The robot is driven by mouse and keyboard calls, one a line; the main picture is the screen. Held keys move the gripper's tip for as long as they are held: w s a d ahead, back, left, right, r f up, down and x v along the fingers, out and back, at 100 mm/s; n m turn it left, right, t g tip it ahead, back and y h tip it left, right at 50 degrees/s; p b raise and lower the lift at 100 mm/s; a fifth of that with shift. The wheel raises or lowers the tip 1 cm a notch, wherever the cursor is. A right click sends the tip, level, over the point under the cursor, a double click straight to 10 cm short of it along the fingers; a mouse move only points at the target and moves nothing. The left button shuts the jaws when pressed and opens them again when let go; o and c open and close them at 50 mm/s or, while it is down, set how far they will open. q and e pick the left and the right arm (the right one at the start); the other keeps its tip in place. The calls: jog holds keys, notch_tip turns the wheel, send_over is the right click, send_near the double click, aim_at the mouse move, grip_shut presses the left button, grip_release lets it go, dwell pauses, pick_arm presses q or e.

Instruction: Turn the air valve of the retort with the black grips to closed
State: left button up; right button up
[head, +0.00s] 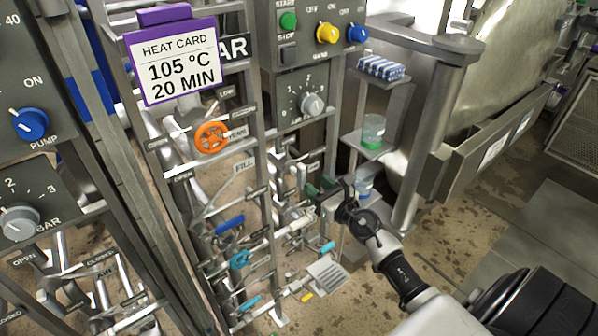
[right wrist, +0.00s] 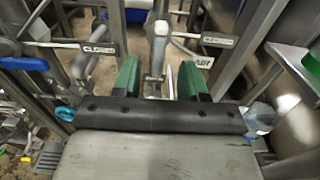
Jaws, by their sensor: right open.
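My right gripper (head: 320,189) is at the pipework below the right-hand control panel. In the right wrist view its two green fingers (right wrist: 160,70) stand apart. A grey metal valve lever (right wrist: 158,42) stands upright in the gap between them; I see no clear contact. A small plate below the lever is too blurred to read surely. I cannot make out black grips on this retort. My left gripper is not in view.
A heat card (head: 175,68) reading 105 °C, 20 MIN hangs on the frame. An orange handwheel (head: 211,137) and a blue lever (head: 229,225) are left of my gripper. Frame posts stand close by.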

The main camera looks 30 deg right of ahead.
aim_at(304, 176)
jog(key=w, duration=0.7)
jog(key=shift+a, duration=0.25)
jog(key=shift+s, duration=0.1)
grip_shut()
